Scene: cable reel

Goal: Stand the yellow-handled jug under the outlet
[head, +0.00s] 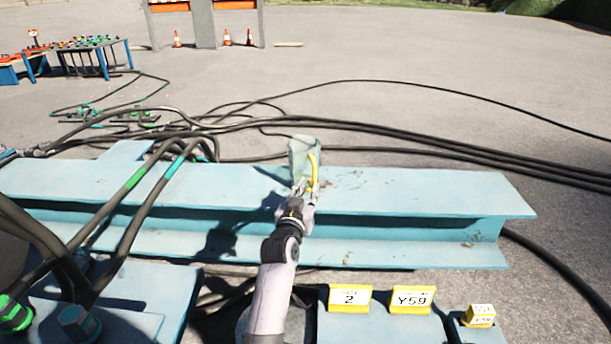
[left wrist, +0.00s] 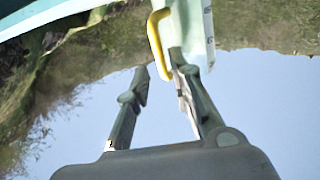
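The jug (head: 298,153) is a pale green, see-through vessel with a yellow handle (head: 314,165) on its right side. It appears upright at the blue beam (head: 420,190); its base is partly hidden by my gripper, so I cannot tell whether it rests there. My left gripper (head: 305,186) is at the jug's near side, by the handle. In the left wrist view the yellow handle (left wrist: 155,42) lies between the fingertips, close to the right finger, with a gap by the left finger. The fingers look open. My right gripper is not in view. I cannot make out the outlet.
Dark hoses (head: 400,133) run behind the beam, and others with green bands cross its left end. Yellow labels "2" (head: 349,299) and "Y59" (head: 411,299) stand in front on blue blocks. Tables and cones are far back. The beam's right top is clear.

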